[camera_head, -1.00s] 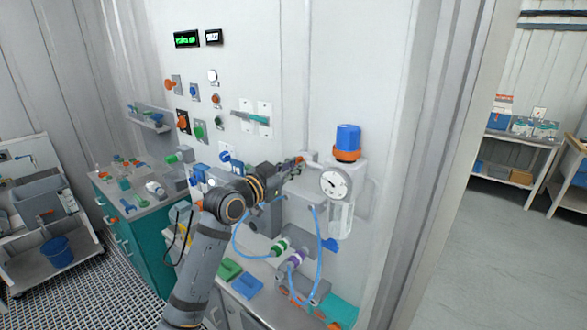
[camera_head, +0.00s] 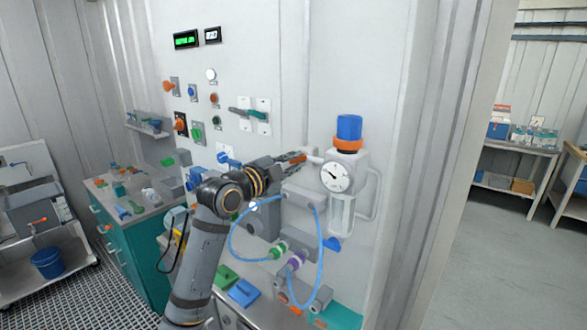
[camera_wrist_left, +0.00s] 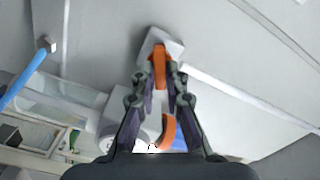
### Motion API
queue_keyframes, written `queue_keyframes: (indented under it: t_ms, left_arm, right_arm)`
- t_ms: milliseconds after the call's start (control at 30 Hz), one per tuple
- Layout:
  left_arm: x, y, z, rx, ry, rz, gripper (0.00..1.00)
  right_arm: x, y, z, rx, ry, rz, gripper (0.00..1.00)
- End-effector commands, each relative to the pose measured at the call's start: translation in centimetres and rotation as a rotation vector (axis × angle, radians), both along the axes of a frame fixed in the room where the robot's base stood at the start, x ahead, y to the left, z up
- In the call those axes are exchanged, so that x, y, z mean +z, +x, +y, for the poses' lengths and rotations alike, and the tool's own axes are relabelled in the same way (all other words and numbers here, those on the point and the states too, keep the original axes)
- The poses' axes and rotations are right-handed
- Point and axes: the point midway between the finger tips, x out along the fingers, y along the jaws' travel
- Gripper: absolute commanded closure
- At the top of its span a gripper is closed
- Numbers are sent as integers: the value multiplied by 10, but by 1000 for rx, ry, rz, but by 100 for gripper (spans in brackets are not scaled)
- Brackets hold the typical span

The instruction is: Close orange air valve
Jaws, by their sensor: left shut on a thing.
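The orange air valve handle (camera_head: 298,158) is on the wall panel, just left of the pressure gauge (camera_head: 336,177). My left gripper (camera_head: 288,161) reaches it from the left and is shut on it. In the left wrist view the orange handle (camera_wrist_left: 159,63) lies between the fingertips of my left gripper (camera_wrist_left: 160,82), in front of a pale square fitting (camera_wrist_left: 170,43). The fingers partly cover the handle in the head view, so its exact angle is hard to tell. My right gripper is out of view.
A regulator with a blue knob (camera_head: 349,127) and orange ring (camera_head: 348,144) stands right of the valve. A blue hose (camera_head: 319,245) loops below. Levers (camera_head: 250,113) and an orange knob (camera_head: 180,125) sit further left. A teal cabinet (camera_head: 122,245) stands at left.

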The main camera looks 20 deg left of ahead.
Motion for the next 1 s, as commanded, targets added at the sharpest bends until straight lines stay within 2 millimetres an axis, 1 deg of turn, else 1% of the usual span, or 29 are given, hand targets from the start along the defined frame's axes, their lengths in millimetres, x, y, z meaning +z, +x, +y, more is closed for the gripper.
queue_keyframes:
  t_ms: [33,100,300,500,700,1000]
  left_arm:
    - [-3,0,0,0,37,-14,100]
    - [-3,0,0,0,96,-35,100]
    - [-3,0,0,0,245,-88,100]
    - [-4,0,0,0,355,-128,100]
    - [-4,0,0,-1,421,-150,100]
    - [-4,0,0,-2,452,-160,100]
  right_arm:
    - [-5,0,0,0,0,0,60]
    - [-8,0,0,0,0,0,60]
    - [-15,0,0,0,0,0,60]
    - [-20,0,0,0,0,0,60]
    - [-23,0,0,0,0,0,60]
    - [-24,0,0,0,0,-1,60]
